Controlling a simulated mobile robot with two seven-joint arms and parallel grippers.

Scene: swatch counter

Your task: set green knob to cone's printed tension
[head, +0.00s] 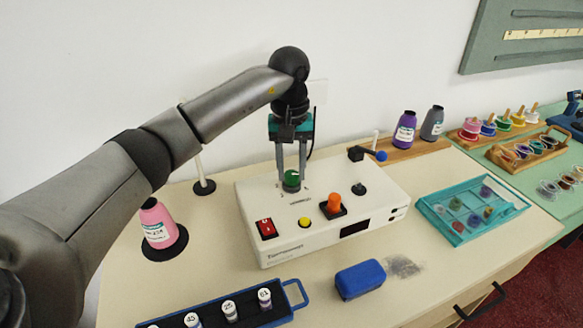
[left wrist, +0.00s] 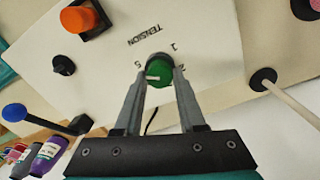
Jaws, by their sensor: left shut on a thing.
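The green knob (head: 292,177) is on top of the white machine (head: 285,240). My left gripper (head: 291,174) comes down from above and is shut on it. In the left wrist view the fingers of my left gripper (left wrist: 160,68) stand on both sides of the green knob (left wrist: 157,75). The knob's pale pointer mark points left in that view. The word TENSION and small numerals are printed around it, partly hidden by the fingers. The pink cone (head: 157,222) stands upright on a black disc at the left. Its white label is too small to read surely. My right gripper is out of view.
The machine also bears a red switch (head: 266,228), a yellow button (head: 305,222), an orange knob (head: 334,202) and a small black knob (head: 359,188). A blue box (head: 360,279) and a spool tray (head: 297,292) lie in front. A teal tray (head: 427,208) is at right.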

